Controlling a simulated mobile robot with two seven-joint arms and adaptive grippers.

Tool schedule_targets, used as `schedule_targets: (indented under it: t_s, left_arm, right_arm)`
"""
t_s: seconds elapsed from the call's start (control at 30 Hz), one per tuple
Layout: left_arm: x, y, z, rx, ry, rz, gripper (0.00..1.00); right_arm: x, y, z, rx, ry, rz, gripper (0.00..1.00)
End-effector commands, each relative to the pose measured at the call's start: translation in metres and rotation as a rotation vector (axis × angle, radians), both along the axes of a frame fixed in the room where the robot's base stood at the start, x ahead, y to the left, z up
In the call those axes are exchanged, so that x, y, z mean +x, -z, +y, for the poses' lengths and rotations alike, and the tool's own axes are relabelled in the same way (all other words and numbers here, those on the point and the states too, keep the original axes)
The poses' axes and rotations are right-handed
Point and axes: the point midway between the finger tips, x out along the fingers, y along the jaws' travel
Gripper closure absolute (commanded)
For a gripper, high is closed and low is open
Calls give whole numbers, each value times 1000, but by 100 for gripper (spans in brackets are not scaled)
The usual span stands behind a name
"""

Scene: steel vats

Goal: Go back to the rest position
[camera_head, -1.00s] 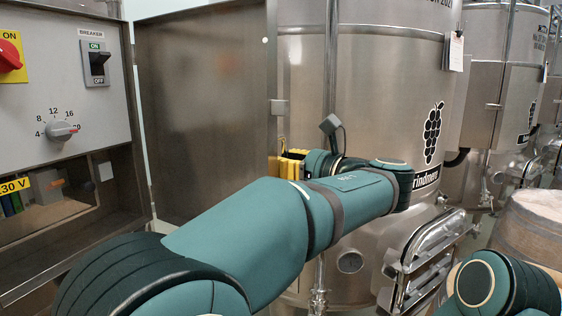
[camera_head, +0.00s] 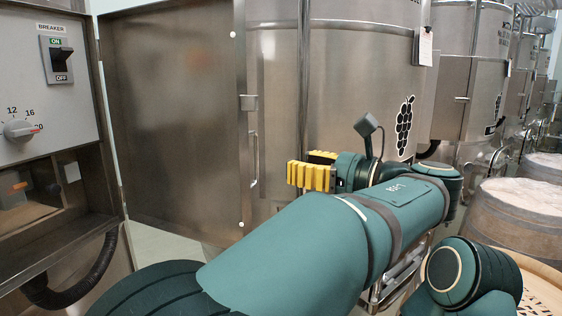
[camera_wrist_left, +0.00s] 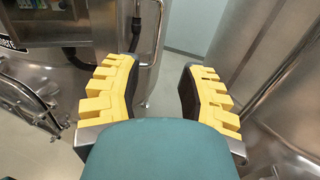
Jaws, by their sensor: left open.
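My left gripper (camera_head: 314,172) has yellow toothed fingers and shows in the middle of the head view, partly behind my green left arm. It is open and empty, in front of a steel vat and the open cabinet door. Both fingers also show in the left wrist view (camera_wrist_left: 163,92), spread wide with floor and steel surfaces beyond. A rounded green part of my other arm shows at the lower right of the head view, but its gripper does not.
The control panel (camera_head: 45,95) with a breaker switch (camera_head: 60,60) and dial (camera_head: 20,130) is at left. Its steel door (camera_head: 175,110) stands open. Steel vats (camera_head: 345,60) fill the back. A barrel (camera_head: 500,220) with pale contents and a woven tray (camera_head: 540,290) are at right.

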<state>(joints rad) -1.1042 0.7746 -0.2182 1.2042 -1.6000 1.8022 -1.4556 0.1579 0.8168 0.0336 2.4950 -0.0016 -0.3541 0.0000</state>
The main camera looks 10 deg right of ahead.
Motion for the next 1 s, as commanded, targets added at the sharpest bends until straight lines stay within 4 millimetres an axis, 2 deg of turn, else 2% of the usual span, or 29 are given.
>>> schedule_targets:
  t_s: [0.1, 0.27, 0.53, 0.63, 0.67, 0.77, 0.87, 0.9, 0.97, 1.0]
  left_arm:
    - [-8, 1, -10, 1, 1, 1, 60]
    - [-12, 0, -14, -1, 1, 1, 60]
    - [-11, 1, -14, 0, 0, 1, 60]
    - [-4, 12, -11, -8, 8, 19, 60]
    - [1, 19, -10, -14, 13, 29, 60]
    - [23, 59, -2, -56, 41, 87, 60]
    - [49, 119, 12, -135, 74, 170, 60]
    - [58, 146, 18, -176, 82, 205, 60]
    - [68, 186, 27, -245, 90, 258, 60]
    - [73, 212, 34, -296, 91, 291, 60]
  right_arm:
    - [0, 0, 0, 0, 0, 0, 100]
    - [0, 0, 0, 0, 0, 0, 100]
    - [0, 0, 0, 0, 0, 0, 100]
    - [0, 2, 0, 0, 0, 0, 100]
    - [0, 3, 0, 0, 0, 0, 100]
    - [0, 8, 0, -1, 0, 1, 100]
    - [-1, 15, 1, -1, -1, 2, 100]
    - [-1, 18, 1, -2, 0, 2, 100]
    - [-1, 22, 1, -2, -2, 3, 100]
    - [-1, 25, 1, -2, -2, 3, 100]
